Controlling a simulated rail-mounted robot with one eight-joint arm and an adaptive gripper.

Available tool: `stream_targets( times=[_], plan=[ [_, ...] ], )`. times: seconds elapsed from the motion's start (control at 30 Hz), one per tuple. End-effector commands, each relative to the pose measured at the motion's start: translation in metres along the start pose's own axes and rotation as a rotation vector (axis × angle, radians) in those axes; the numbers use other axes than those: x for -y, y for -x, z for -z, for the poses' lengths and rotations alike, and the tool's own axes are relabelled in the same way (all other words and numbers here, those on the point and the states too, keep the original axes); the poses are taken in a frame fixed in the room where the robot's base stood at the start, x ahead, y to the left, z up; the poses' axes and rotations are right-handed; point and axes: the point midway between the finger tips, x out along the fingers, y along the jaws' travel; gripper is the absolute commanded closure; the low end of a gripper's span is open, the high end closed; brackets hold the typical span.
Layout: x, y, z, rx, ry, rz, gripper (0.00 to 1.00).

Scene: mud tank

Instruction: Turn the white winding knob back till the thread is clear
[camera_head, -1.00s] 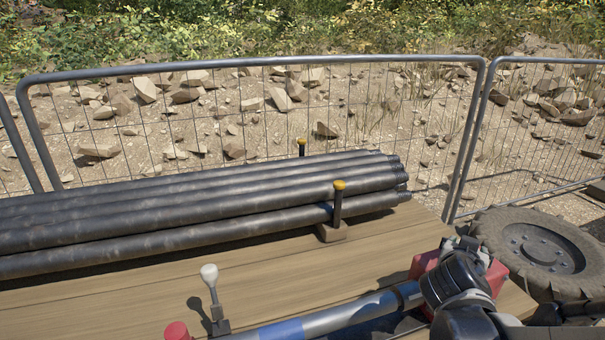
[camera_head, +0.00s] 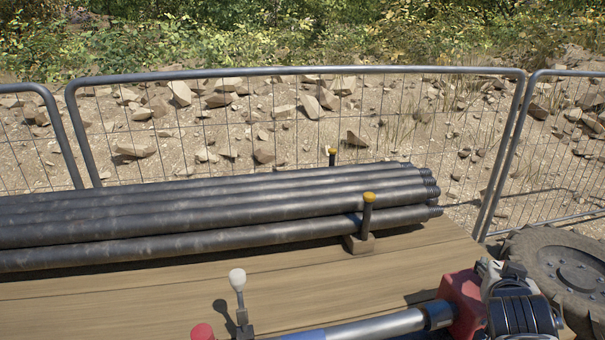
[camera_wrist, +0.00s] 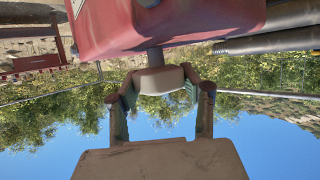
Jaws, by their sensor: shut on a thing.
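The white winding knob (camera_wrist: 158,80) looks pale beige in the wrist view. It sits at the end of a short grey shaft (camera_wrist: 155,57) that comes out of a red housing (camera_wrist: 165,25). My gripper (camera_wrist: 160,86) is shut on the knob, with one finger on each side of it. I cannot make out any thread on the shaft. In the head view the red housing (camera_head: 462,303) stands at the lower right, beside dark parts of my arm. The knob and my fingers cannot be told there.
A bundle of dark pipes (camera_head: 200,233) lies on the wooden deck (camera_head: 150,300), held by yellow-capped posts (camera_head: 367,215). A white-topped lever (camera_head: 237,280) and a red cap (camera_head: 203,331) stand in front. A mesh fence (camera_head: 300,125) runs behind; a tyre (camera_head: 565,268) is at right.

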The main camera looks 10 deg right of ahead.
Motion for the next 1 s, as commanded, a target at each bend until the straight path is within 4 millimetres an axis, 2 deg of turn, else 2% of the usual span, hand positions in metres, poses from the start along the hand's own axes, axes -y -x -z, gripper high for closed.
stream_targets(
  times=[0.27, 0.3, 0.43, 1.0],
  plan=[
    [-0.0001, 0.0, -0.0006, 0.001, 0.0, -0.001, 0.86],
    [-0.0001, 0.0, -0.0006, 0.001, 0.0, -0.001, 0.54],
    [-0.0001, 0.0, -0.0005, 0.001, 0.0, -0.001, 0.38],
    [0.0012, -0.0001, -0.0004, 0.001, -0.015, -0.04, 0.38]
  ],
)
